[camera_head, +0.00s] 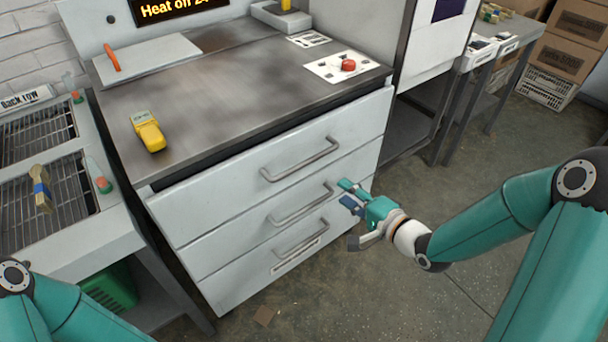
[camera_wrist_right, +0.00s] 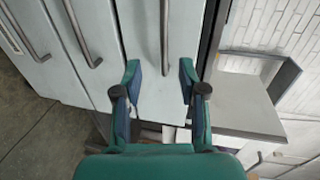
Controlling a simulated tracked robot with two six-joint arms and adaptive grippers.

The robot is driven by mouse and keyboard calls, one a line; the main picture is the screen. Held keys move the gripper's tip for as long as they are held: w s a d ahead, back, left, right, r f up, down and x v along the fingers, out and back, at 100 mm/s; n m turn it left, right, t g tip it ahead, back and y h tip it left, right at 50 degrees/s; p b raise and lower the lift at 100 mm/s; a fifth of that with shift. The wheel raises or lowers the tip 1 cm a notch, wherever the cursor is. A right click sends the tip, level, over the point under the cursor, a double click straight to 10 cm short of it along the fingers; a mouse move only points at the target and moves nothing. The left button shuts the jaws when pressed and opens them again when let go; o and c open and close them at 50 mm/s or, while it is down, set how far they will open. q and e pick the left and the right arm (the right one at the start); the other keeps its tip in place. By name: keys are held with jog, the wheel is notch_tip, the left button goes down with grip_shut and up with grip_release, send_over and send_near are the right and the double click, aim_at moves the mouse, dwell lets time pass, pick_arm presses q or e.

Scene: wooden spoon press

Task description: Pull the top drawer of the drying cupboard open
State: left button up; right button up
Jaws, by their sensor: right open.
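The drying cupboard (camera_head: 238,95) has three pale drawers with grey bar handles. The top drawer (camera_head: 225,200) looks shut, flush with those below. Its handle (camera_head: 302,162) is clear in the head view. In the wrist view that handle (camera_wrist_right: 164,40) runs down between my fingertips, with the fingers either side of its line; I cannot tell contact. My right gripper (camera_head: 350,194) is open and empty, in front of the cupboard's right side, seen right of the middle handle (camera_head: 300,207). Only part of my left arm shows at the lower left; its gripper is out of view.
A rack bench (camera_head: 95,225) stands close at the left. Boxes (camera_head: 568,55) stand at the back right. The floor (camera_head: 450,185) before the drawers is mostly clear.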

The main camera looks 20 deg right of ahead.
aim_at(305, 161)
jog(key=x, duration=0.5)
jog(key=p+x, duration=0.1)
jog(key=x, duration=0.5)
jog(key=r+x, duration=0.1)
jog(key=x, duration=0.4)
jog(key=shift+w+a+f, duration=0.1)
jog(key=shift+w+f, duration=0.05)
jog(key=shift+w, duration=0.25)
jog(key=shift+c, duration=0.3)
grip_shut()
